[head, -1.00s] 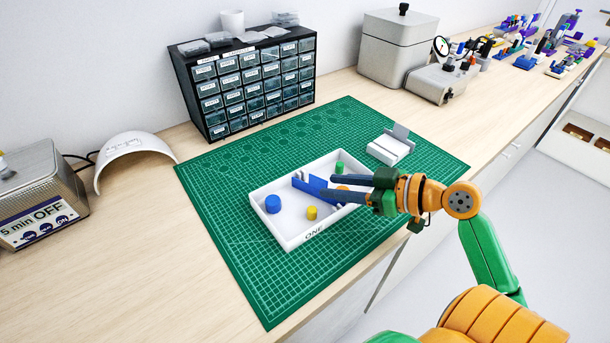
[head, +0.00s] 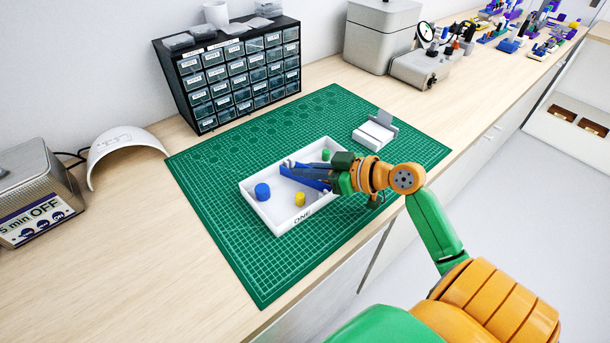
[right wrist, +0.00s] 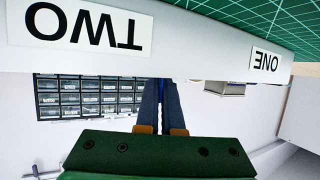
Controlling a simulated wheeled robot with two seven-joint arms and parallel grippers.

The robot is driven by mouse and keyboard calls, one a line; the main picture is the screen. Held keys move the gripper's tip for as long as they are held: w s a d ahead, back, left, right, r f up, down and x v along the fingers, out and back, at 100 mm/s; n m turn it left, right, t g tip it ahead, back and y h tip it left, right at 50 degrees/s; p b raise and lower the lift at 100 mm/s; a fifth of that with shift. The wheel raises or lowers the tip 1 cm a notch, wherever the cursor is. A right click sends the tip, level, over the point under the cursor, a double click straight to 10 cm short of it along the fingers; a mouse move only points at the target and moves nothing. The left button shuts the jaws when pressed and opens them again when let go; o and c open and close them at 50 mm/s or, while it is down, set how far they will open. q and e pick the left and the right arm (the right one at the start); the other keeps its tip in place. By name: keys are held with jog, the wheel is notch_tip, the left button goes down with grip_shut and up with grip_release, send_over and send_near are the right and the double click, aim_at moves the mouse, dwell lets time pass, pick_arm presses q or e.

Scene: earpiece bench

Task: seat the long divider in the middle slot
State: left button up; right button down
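The white tray (head: 262,217) lies on the green mat, with the label ONE on its near wall. The blue divider (head: 303,181) is in the tray's middle area, partly hidden by my right gripper. My right gripper (head: 312,174) reaches in from the right, low over the tray. In the right wrist view its two fingers (right wrist: 161,100) are close together, with a thin bright blue strip of the divider (right wrist: 161,92) between them. The slots are hidden or too small to make out, so I cannot tell whether the divider is in one. My left gripper is not in view.
A drawer cabinet (head: 230,75) stands at the back. The mat's left part is clear.

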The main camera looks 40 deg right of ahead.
jog(key=shift+r, duration=0.45)
jog(key=s+d+r, duration=0.2)
jog(key=s+r, duration=1)
jog(key=s, duration=0.1)
jog(key=m+t+h+p, duration=0.1)
jog(key=m+h+p, duration=0.35)
jog(key=p, duration=0.95)
send_over(305, 166)
notch_tip(305, 166, down, 3)
jog(key=shift+r+h, duration=0.1)
jog(key=shift+h, duration=0.15)
